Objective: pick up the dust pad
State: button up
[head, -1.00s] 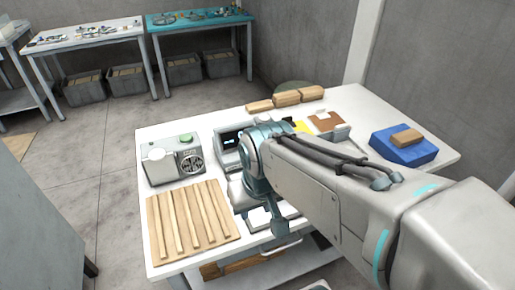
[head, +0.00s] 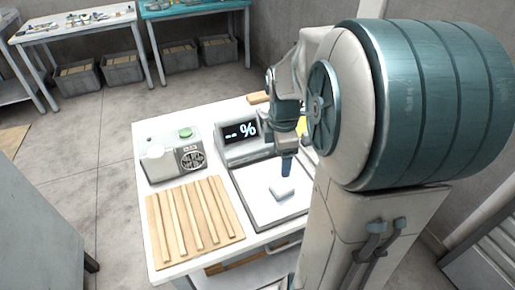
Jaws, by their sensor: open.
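A small pale block (head: 283,188), which looks like a pad, lies on the light tray (head: 262,212) in front of the display unit. I cannot tell for sure that it is the dust pad. My gripper (head: 287,172) points down just above and behind the block, with its dark blue fingertips close to it. The fingers are seen edge-on and overlap, and nothing shows held between them. A gap between fingertips and block is hard to judge. My arm hides the right part of the table.
The display unit (head: 243,137) reads "-- %". A grey device with a green button (head: 185,133) and a slatted wooden board (head: 195,222) stand at left. A bit of yellow (head: 303,125) and a wooden block (head: 259,97) show behind my gripper.

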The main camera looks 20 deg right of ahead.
jog(key=w+d+f+n, duration=0.2)
jog(key=d+n, duration=0.1)
jog(key=n, duration=0.1)
send_over(282, 184)
jog(key=d, duration=0.1)
notch_tip(282, 184, down, 8)
jog(key=shift+f+b, duration=0.15)
jog(key=shift+b, duration=0.2)
jog(key=shift+a+f, duration=0.25)
jog(key=shift+f, duration=1.1)
jog(key=shift+a+f, duration=0.2)
jog(key=shift+f, duration=1.15)
jog(key=c, duration=1.1)
